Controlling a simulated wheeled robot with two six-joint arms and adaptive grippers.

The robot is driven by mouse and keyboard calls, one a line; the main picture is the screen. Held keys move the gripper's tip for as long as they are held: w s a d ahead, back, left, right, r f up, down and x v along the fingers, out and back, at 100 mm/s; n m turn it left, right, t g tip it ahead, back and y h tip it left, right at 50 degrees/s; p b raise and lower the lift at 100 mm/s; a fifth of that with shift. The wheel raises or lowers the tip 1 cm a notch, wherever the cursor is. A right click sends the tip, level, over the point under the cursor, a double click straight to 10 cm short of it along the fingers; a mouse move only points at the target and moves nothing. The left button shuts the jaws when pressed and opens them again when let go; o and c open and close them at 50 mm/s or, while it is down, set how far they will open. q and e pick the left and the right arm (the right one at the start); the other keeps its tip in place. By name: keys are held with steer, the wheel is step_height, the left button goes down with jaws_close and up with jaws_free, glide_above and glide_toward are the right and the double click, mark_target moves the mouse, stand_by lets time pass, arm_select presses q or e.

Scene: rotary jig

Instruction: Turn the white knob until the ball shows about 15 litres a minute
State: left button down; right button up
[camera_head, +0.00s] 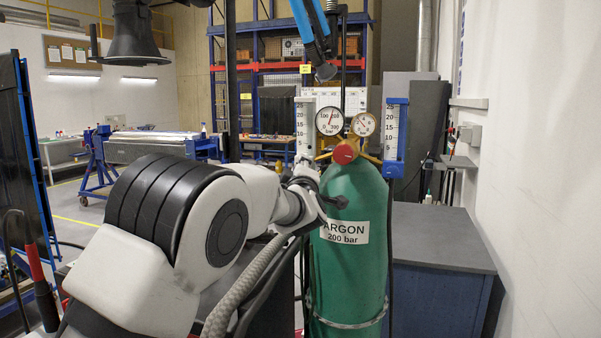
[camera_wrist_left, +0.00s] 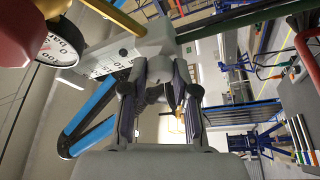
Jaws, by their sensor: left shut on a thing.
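The green argon cylinder (camera_head: 349,270) stands upright with a red valve cap (camera_head: 344,154) and two round gauges (camera_head: 330,121) on top. A white flow meter (camera_head: 302,117) with a number scale is at its left, and a blue flow meter (camera_head: 396,138) is at its right. My left gripper (camera_head: 306,178) is just below the white flow meter. In the left wrist view my left gripper (camera_wrist_left: 159,100) is shut around the white knob under the white meter body (camera_wrist_left: 153,44); the fingers mostly hide the knob. I cannot make out the ball. My right gripper is not in view.
A grey-topped blue cabinet (camera_head: 440,238) stands right of the cylinder, near the white wall. A blue jointed arm (camera_head: 312,37) hangs above the gauges. A blue rack (camera_head: 285,75) and a roller machine (camera_head: 150,147) are farther back.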

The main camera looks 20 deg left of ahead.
arm_select(q)
steer(key=shift+a+f+n+g+h+p, duration=0.1)
steer(key=shift+n+g+h+p, duration=1.15)
steer(key=shift+n, duration=2.2)
steer(key=shift+a+r+n+g+h+p, duration=0.1)
steer(key=shift+n+g+h+p, duration=0.5)
steer(key=shift+n+h+p, duration=1.5)
steer(key=shift+f+n+g+h+p, duration=0.1)
steer(key=shift+n+g+h+p, duration=1.2)
steer(key=shift+n, duration=3.45)
steer(key=shift+t+y+p, duration=0.35)
steer(key=shift+y+p, duration=0.2)
steer(key=shift+y, duration=0.2)
steer(key=c, duration=1)
jaws_free()
steer(key=shift+s, duration=0.1)
steer(key=shift+c, duration=0.2)
steer(key=shift+o, duration=0.7)
steer(key=shift+r, duration=0.2)
